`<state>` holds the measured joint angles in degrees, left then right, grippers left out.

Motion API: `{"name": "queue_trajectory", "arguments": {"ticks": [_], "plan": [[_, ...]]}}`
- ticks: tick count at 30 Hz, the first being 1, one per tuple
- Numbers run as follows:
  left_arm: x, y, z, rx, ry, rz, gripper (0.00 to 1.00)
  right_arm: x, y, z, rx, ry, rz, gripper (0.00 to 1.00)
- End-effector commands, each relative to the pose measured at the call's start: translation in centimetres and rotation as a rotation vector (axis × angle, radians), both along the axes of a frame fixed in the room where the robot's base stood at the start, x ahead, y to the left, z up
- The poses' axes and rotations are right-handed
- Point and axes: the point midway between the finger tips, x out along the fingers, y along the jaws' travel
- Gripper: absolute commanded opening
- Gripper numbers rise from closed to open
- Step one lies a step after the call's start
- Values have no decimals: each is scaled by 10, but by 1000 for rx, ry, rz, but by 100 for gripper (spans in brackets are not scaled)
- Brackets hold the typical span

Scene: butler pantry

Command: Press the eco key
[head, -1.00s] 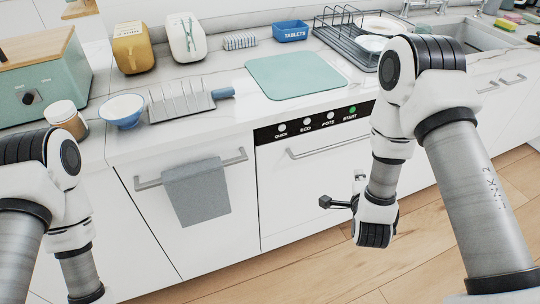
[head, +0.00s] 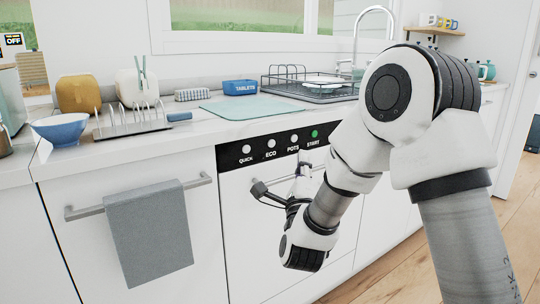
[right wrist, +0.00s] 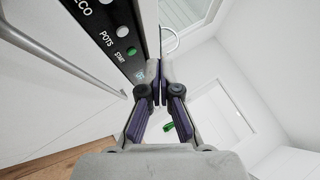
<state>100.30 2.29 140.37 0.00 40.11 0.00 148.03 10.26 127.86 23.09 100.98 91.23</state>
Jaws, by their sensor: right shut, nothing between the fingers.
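The eco key (head: 271,143) is a small round white key on the black control strip (head: 228,160) of the white dishwasher front, between the quick key (head: 246,148) and the pots key (head: 294,138). In the right wrist view the eco key (right wrist: 105,2) is cut by the top edge. My right gripper (head: 303,165) is shut and empty, in front of the dishwasher, below and to the right of the eco key. In the right wrist view its fingertips (right wrist: 167,72) meet beside the strip's start end, apart from the eco key. My left gripper is out of view.
The green start key (head: 314,133) is at the strip's right end. A handle bar (right wrist: 75,62) runs below the strip. A grey towel (head: 148,232) hangs at left. A teal mat (head: 250,108) and a dish rack (head: 310,88) lie on the counter above.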

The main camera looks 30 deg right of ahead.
Motion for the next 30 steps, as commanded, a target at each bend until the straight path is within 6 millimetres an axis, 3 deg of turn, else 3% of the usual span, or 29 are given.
{"name": "queue_trajectory", "arguments": {"ticks": [8,20,24,30], "plan": [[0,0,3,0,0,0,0,6,1,0,-1,4,1,0],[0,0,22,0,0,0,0,59,5,2,-1,3,1,0],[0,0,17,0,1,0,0,77,6,-2,-1,3,1,0],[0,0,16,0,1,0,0,88,7,-1,1,3,0,0]]}}
